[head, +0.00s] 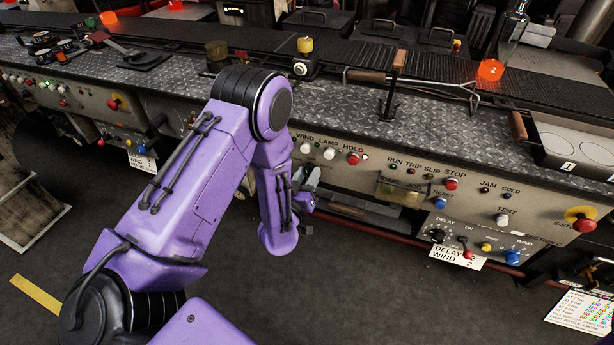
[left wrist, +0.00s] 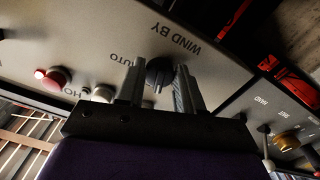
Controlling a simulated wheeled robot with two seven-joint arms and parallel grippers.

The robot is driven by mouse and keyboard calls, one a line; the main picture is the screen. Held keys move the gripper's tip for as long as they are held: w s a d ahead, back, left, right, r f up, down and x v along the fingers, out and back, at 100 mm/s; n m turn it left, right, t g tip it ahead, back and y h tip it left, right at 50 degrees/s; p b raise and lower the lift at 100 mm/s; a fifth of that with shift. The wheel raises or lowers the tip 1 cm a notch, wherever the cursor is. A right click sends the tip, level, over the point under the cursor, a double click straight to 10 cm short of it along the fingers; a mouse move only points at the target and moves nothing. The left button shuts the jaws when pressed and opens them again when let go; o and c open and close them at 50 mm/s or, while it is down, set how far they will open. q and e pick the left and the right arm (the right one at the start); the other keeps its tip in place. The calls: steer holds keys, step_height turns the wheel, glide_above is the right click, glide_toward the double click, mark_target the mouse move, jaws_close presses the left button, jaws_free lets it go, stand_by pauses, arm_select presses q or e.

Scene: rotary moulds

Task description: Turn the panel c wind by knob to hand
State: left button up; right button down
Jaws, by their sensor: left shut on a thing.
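In the left wrist view the dark wind by knob (left wrist: 159,70) sits on a pale panel (left wrist: 215,75), under upside-down lettering that reads WIND BY and AUTO. My left gripper (left wrist: 160,84) has its two fingers on either side of the knob and is shut on it. The knob's pointer setting is not clear to me. In the head view my left gripper (head: 308,182) is at the front face of the machine, below the WIND and LAMP lettering; the knob is hidden there. My right gripper is not in view.
Beside the gripper are white buttons (head: 329,153) and a red hold button (head: 354,158). To the right are a red stop button (head: 451,184) and a delay wind label card (head: 458,257). A toggle lever (left wrist: 266,140) and a yellow knob (left wrist: 287,141) show right in the wrist view.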

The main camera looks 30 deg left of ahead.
arm_select(q)
steer(key=n, duration=0.5)
steer(key=shift+d, duration=0.15)
stand_by(0.4)
steer(key=o, duration=1)
steer(key=b+v, duration=0.2)
steer(key=v, duration=0.8)
steer(key=shift+s, duration=0.3)
